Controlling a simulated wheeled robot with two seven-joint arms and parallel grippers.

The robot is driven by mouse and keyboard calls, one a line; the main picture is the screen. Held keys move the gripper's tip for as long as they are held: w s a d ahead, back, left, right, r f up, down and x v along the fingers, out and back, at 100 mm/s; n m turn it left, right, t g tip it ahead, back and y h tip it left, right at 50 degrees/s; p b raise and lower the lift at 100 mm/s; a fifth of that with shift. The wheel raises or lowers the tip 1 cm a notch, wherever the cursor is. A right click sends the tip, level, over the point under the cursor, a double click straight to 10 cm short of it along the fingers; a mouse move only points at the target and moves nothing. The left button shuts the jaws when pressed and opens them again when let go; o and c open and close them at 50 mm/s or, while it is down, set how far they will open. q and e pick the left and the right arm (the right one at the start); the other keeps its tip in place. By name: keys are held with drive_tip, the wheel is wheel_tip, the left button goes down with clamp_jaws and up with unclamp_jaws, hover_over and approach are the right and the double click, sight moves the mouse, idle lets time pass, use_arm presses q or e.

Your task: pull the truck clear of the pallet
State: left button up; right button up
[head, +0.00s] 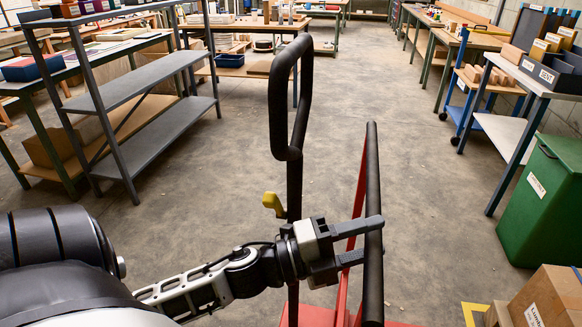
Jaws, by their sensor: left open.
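The truck shows as a tall black loop handle (290,90) with a yellow lever (273,204), and a red frame (352,225) with a black grip bar (373,170). Red metal shows low at the bottom edge. I cannot tell how the loop handle and red frame join. My left gripper (368,240) is open at the black bar. One finger crosses in front of the bar and the other reaches to it, seemingly behind. Whether they touch it is unclear. The pallet cannot be made out. My right gripper is not in view.
A grey shelf rack (150,80) and benches stand at left. The concrete floor (400,110) ahead is clear.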

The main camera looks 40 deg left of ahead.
use_arm(q)
drive_tip(key=b+v, duration=0.2)
drive_tip(key=v, duration=1.3)
drive_tip(key=shift+r, duration=0.15)
drive_tip(key=shift+a, duration=0.1)
